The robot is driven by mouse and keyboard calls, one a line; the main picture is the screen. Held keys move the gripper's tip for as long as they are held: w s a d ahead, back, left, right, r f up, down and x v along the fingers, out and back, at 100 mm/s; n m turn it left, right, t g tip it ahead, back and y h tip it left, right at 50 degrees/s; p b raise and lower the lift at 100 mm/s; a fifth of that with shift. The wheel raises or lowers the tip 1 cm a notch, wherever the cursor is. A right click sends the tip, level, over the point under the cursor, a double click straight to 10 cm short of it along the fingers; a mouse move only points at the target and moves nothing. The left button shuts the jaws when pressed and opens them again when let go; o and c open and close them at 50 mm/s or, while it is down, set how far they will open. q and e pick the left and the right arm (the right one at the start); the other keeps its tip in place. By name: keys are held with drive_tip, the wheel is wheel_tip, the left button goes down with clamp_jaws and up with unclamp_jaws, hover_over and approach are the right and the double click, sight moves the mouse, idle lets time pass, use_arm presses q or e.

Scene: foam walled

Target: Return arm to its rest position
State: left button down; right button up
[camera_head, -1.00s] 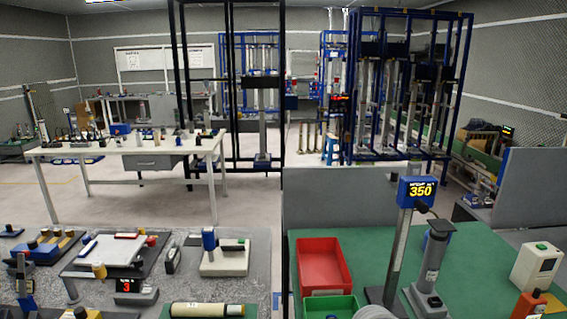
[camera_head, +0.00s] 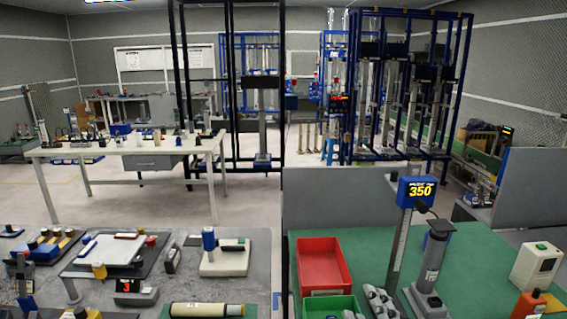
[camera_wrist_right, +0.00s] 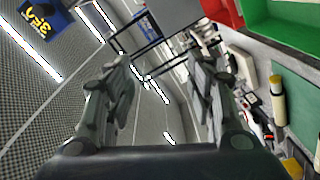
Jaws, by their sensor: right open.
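My right gripper (camera_head: 381,299) shows at the bottom edge of the head view, as grey finger parts above the green mat, between the green bin and the display stand. In the right wrist view my right gripper (camera_wrist_right: 160,80) is open, its two fingers wide apart with nothing between them. The rest of my right arm is out of the frame. My left gripper is not in view.
A red bin (camera_head: 322,266) and a green bin (camera_head: 331,307) stand left of the gripper on the green mat (camera_head: 465,260). The stand with a blue "350" display (camera_head: 416,191) and a grey cylinder device (camera_head: 432,262) rise close on its right. A grey partition (camera_head: 340,197) stands behind.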

drive_tip(key=s+d+f+m+g+h, duration=0.1)
drive_tip(key=s+d+f+m+g, duration=0.15)
drive_tip(key=f, duration=0.35)
drive_tip(key=s+d+f+m+g+h, duration=0.1)
drive_tip(key=s+f+m+g, duration=0.2)
drive_tip(key=f, duration=0.2)
drive_tip(key=s+d+f+m+g+y, duration=0.1)
drive_tip(key=s+f+m+g, duration=0.65)
drive_tip(key=s+f, duration=0.85)
drive_tip(key=s+f+n+g, duration=0.1)
drive_tip(key=s+f, duration=0.1)
drive_tip(key=f, duration=1)
drive_tip(key=s+f+n+g, duration=0.1)
drive_tip(key=s+f+g, duration=0.15)
drive_tip(key=f, duration=1.05)
drive_tip(key=s+d+f, duration=0.3)
drive_tip(key=s+f, duration=1.1)
drive_tip(key=s, duration=0.2)
drive_tip(key=shift+s+d+f, duration=0.15)
drive_tip(key=shift+s+f, duration=0.05)
drive_tip(key=shift+f, duration=0.15)
